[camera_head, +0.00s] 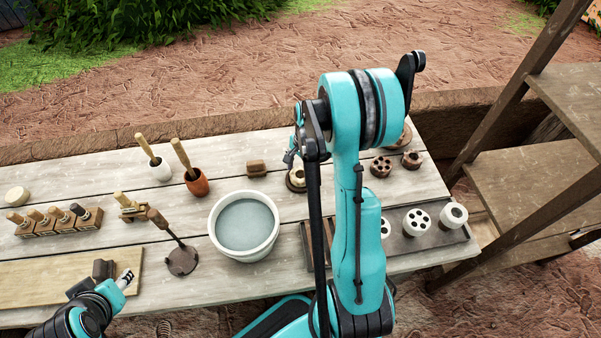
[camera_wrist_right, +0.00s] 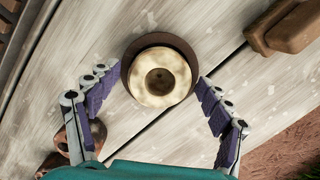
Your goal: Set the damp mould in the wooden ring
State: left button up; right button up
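A pale round mould (camera_wrist_right: 160,76) with a central hollow sits in or on the dark brown wooden ring (camera_wrist_right: 131,58); the ring's rim shows around its upper and left sides. I cannot tell whether it is fully seated. In the head view the pale mould (camera_head: 297,178) is partly hidden by my right arm. My right gripper (camera_wrist_right: 152,92) is open, its purple-padded fingers either side of the ring and apart from the mould; in the head view it is mostly hidden. My left gripper (camera_head: 125,279) is low over the board at the left; its opening is unclear.
A bucket of water (camera_head: 246,224) stands left of my right arm. A dark tray (camera_head: 440,239) holds several pale moulds. Brown pierced pieces (camera_head: 381,167) stand behind it. A brown block (camera_head: 257,168) lies near the ring. Stamps (camera_head: 55,219) and tool cups (camera_head: 196,183) stand left.

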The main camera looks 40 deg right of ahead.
aim_at(303, 172)
notch_tip(303, 172, up, 11)
jog(key=d+p, duration=0.1)
jog(key=p, duration=0.3)
jog(key=s+a+r+n+t, duration=0.3)
jog(key=a+r+n, duration=0.3)
jog(key=a+n, duration=0.2)
jog(key=s+a+r+n+t+h, duration=0.1)
jog(key=s+a+r+n+t, duration=0.3)
jog(key=a+n, duration=0.5)
jog(key=s+a+r, duration=0.1)
jog(key=a, duration=0.2)
jog(key=shift+s+r, duration=0.15)
jog(key=shift+r, duration=0.25)
notch_tip(303, 172, down, 3)
jog(key=b, duration=0.3)
